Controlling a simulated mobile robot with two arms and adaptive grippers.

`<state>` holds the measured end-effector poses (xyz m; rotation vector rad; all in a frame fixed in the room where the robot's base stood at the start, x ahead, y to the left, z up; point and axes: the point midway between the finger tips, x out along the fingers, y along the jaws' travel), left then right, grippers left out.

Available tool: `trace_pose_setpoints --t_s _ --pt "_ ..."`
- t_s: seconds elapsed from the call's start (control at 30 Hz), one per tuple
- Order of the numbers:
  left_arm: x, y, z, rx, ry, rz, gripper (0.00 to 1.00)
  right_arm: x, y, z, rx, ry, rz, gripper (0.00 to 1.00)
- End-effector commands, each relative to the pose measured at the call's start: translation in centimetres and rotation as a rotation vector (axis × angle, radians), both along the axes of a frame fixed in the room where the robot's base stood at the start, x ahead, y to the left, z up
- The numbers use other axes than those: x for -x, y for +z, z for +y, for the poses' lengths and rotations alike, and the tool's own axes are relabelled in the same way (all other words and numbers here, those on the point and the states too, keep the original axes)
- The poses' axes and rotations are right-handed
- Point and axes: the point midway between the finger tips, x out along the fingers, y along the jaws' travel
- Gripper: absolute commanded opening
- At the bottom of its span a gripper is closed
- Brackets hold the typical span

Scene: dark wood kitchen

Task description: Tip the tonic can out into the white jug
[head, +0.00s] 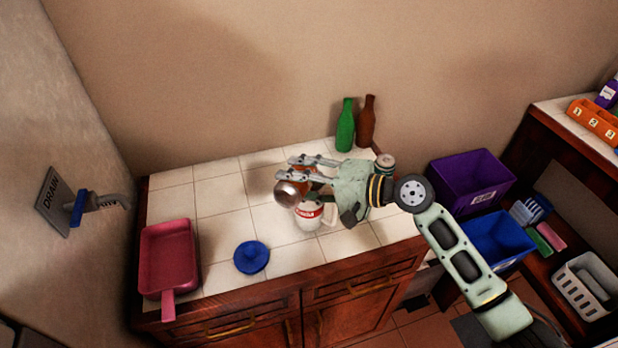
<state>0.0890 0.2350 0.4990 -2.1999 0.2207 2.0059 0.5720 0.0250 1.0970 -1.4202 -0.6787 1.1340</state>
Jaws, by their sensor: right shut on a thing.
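The white jug (308,216), with a red band and lettering, stands on the tiled counter. My right gripper (304,178) is just above and behind it, shut on a can (289,194). The can is tilted, with a round, shiny, brownish end facing the camera at the jug's upper left. Its label is not readable, so I cannot confirm that it is the tonic can. The fingers partly hide the can, and the can and gripper hide the jug's mouth. I cannot see any liquid flowing. My left gripper is not in view.
A green bottle (345,126) and a brown bottle (366,122) stand at the back. A red pan (167,258) and a blue lid-like disc (251,257) lie left. Purple (470,180) and blue (497,238) bins stand right. A DRAIN lever (100,201) is on the left wall.

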Motion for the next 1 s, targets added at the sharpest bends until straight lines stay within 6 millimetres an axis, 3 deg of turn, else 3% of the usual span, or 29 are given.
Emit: trace_pose_setpoints --t_s 1.0 --pt "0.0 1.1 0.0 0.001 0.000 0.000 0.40 -0.3 0.4 -0.1 -0.049 -0.001 0.108 0.17"
